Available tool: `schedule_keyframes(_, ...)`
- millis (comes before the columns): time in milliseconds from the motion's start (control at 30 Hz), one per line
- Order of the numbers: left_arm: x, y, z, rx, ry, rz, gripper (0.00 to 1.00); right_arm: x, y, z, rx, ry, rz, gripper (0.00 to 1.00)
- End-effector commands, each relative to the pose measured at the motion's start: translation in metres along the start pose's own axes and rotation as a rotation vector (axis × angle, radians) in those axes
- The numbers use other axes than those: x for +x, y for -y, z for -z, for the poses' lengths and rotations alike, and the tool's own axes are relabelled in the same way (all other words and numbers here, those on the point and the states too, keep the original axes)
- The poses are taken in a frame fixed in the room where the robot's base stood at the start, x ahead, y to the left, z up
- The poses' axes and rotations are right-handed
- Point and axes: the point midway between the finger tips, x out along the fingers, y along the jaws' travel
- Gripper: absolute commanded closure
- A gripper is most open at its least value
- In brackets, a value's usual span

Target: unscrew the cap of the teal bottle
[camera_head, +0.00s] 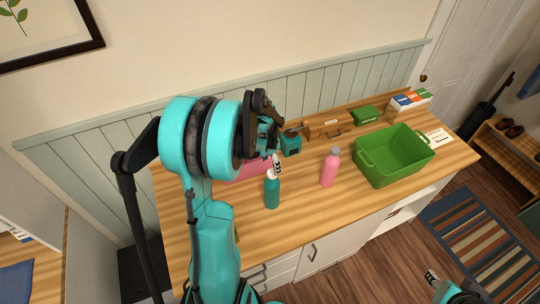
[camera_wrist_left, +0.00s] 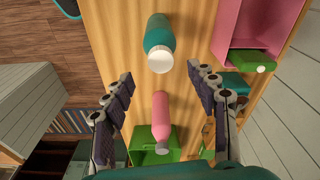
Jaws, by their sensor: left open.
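The teal bottle (camera_head: 272,194) stands upright on the wooden table, left of the pink bottle. Its white cap (camera_head: 271,174) is on its top. In the left wrist view the teal bottle (camera_wrist_left: 158,33) is at the top centre, with its cap (camera_wrist_left: 160,61) facing the camera. My left gripper (camera_head: 274,160) is just above and behind the cap in the head view. Its fingers (camera_wrist_left: 165,92) are spread wide and empty, with the cap apart from them. My right gripper (camera_head: 433,279) shows at the bottom right, away from the table; its jaw state is unclear.
The pink bottle (camera_head: 329,168) stands right of the teal one, with a green crate (camera_head: 386,178) beyond. A pink box (camera_head: 246,171) is partly hidden behind my left arm. A teal container (camera_head: 291,143), wooden box (camera_head: 324,129) and green item (camera_head: 367,116) line the back.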

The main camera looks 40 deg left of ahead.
Motion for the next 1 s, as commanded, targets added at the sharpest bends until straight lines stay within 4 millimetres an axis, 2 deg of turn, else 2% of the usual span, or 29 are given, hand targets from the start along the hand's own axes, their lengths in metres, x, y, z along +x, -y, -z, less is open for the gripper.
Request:
schedule_keyframes(100, 0.021, 0.001, 0.001, 0.000, 0.000, 0.001, 0.42, 0.000, 0.000, 0.000, 0.000, 0.000, 0.000, 0.60)
schedule_keyframes(300, 0.045, 0.000, 0.001, 0.000, -0.001, 0.001, 0.42, -0.001, 0.000, 0.001, 0.000, 0.000, 0.000, 0.60)
schedule_keyframes(467, 0.052, 0.000, 0.001, 0.000, -0.001, 0.001, 0.42, -0.001, 0.000, 0.001, 0.000, 0.000, 0.000, 0.60)
schedule_keyframes(700, 0.053, 0.000, 0.001, -0.001, -0.001, 0.001, 0.42, -0.001, 0.000, 0.001, 0.000, 0.000, 0.000, 0.60)
schedule_keyframes(900, 0.053, 0.000, 0.001, -0.001, -0.001, 0.001, 0.94, -0.001, 0.000, 0.001, 0.000, 0.000, 0.000, 0.60)
schedule_keyframes(1000, 0.053, 0.000, 0.001, -0.001, -0.001, 0.001, 0.94, -0.001, 0.000, 0.001, 0.000, 0.000, 0.000, 0.60)
